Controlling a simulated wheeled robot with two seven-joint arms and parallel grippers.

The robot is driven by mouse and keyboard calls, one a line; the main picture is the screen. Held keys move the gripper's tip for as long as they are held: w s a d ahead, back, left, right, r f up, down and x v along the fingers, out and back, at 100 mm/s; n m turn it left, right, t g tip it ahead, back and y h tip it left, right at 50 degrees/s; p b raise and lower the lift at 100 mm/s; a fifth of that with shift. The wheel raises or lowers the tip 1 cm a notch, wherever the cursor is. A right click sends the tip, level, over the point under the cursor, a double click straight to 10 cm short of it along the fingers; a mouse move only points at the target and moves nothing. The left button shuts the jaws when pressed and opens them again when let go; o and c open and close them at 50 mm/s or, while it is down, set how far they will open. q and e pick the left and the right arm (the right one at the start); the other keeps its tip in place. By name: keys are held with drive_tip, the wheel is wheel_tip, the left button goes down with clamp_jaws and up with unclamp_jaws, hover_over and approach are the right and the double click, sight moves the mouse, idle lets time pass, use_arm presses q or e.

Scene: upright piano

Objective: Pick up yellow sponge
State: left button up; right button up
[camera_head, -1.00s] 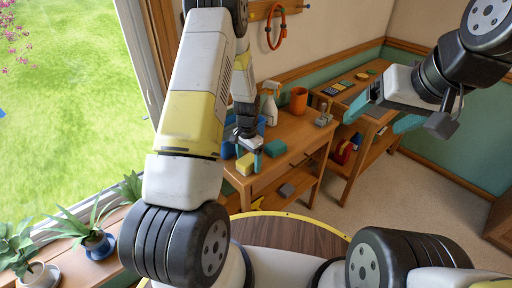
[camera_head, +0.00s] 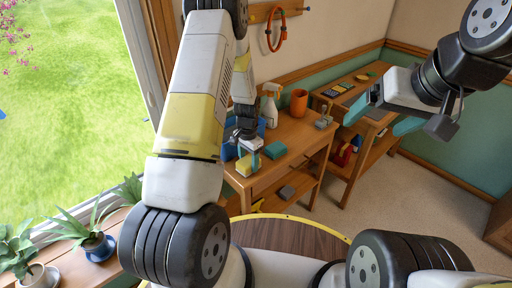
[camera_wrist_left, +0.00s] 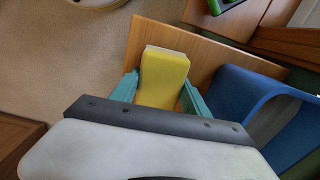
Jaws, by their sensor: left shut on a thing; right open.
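The yellow sponge (camera_head: 246,166) with a pale face is at the near left corner of the wooden table (camera_head: 288,158). My left gripper (camera_head: 248,160) is over it, with its teal fingers on either side. In the left wrist view the sponge (camera_wrist_left: 162,80) sits between the two teal fingers (camera_wrist_left: 160,92), and the gripper is shut on it. I cannot tell whether the sponge is clear of the table top. My right gripper (camera_head: 386,112) is open and empty at the upper right, away from the sponge.
A blue bin (camera_wrist_left: 245,100) stands close beside the sponge. On the table are a teal block (camera_head: 275,150), a spray bottle (camera_head: 271,104) and an orange cup (camera_head: 299,102). A second wooden table stands further right. Potted plants line the window sill at lower left.

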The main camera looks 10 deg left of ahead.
sight(248, 160)
use_arm(q)
drive_tip(key=shift+r, duration=0.5)
wheel_tip(248, 160, up, 2)
drive_tip(key=shift+r, duration=0.15)
drive_tip(key=s+r, duration=0.1)
drive_tip(key=s, duration=1.5)
drive_tip(key=shift+d, duration=0.15)
